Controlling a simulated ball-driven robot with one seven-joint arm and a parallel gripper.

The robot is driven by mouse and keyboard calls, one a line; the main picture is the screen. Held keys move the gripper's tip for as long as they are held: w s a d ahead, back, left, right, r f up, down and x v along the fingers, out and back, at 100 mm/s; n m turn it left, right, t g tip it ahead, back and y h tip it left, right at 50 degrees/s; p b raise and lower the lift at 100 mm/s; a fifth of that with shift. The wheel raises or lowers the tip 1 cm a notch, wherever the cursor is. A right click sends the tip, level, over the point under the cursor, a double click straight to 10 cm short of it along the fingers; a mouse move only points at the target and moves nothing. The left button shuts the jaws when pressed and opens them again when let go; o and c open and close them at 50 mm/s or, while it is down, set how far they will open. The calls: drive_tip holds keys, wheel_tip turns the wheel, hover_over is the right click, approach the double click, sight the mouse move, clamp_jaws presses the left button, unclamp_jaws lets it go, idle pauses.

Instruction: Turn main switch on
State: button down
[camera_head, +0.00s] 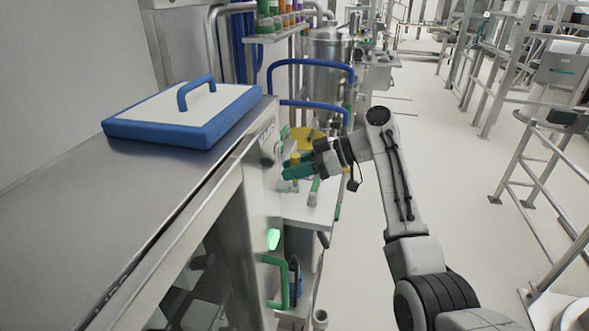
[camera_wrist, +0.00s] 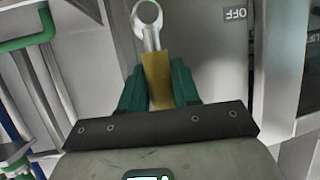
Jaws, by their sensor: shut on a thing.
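My gripper (camera_head: 290,165) has green fingers and is beside the right end face of the steel cabinet (camera_head: 268,165). In the wrist view, my gripper (camera_wrist: 158,80) is shut on a yellow-brown block (camera_wrist: 156,78). A metal shank with a ring end (camera_wrist: 149,22) extends beyond the block. I cannot tell whether this piece is the main switch's handle or a separate part. A grey panel (camera_wrist: 205,45) lies behind it, with an OFF label (camera_wrist: 235,14) that appears upside down. No switch position can be read clearly.
A blue-rimmed lid (camera_head: 180,115) with a handle lies on the cabinet top. A green light (camera_head: 273,239) and a green door handle (camera_head: 283,282) are on the cabinet below my gripper. A bench (camera_head: 310,210) with small items stands behind.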

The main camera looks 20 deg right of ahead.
idle(0.3)
drive_tip(key=c, duration=0.9)
unclamp_jaws()
drive_tip(key=shift+d, duration=0.1)
drive_tip(key=b+v, duration=0.2)
drive_tip(key=v, duration=0.8)
drive_tip(key=shift+d, duration=0.25)
drive_tip(key=shift+s+r, duration=0.1)
drive_tip(key=shift+r, duration=0.05)
